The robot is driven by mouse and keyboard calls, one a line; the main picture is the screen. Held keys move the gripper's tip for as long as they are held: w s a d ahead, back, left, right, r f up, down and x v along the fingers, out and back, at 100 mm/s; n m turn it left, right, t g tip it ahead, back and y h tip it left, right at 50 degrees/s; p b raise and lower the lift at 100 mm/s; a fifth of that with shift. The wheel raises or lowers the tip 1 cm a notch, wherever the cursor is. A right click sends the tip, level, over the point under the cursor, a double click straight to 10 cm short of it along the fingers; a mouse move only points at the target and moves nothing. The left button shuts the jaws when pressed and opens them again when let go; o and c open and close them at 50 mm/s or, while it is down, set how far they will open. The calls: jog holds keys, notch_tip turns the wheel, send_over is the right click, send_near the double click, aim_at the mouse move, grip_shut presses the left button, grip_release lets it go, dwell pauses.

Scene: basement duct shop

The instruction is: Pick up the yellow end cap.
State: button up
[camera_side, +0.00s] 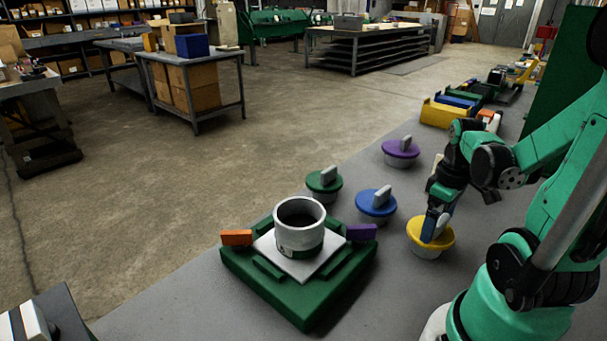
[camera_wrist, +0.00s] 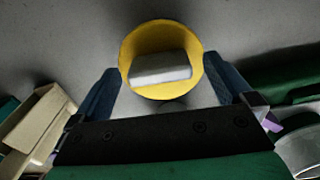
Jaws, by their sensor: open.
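The yellow end cap (camera_side: 430,235) sits on the grey bench below my gripper, at the right of the side view. In the wrist view the yellow end cap (camera_wrist: 162,38) is a round disc with a pale bar-shaped handle (camera_wrist: 160,69) across its middle. My gripper (camera_side: 434,232) points down at the cap. In the wrist view my gripper (camera_wrist: 169,78) is open, with one blue finger on each side of the handle and a gap to both. In the side view the fingers hide most of the handle.
Green (camera_side: 324,184), blue (camera_side: 376,205) and purple (camera_side: 401,150) caps stand nearby on the bench. A green fixture (camera_side: 298,303) holds a grey pipe piece (camera_side: 300,216), with orange (camera_side: 236,237) and purple (camera_side: 361,232) blocks at its sides. A yellow bin (camera_side: 446,115) stands farther back.

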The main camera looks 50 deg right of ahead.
jog(key=shift+f, duration=0.25)
jog(key=c, duration=1.4)
jog(key=shift+o, duration=0.2)
jog(key=shift+r, duration=0.2)
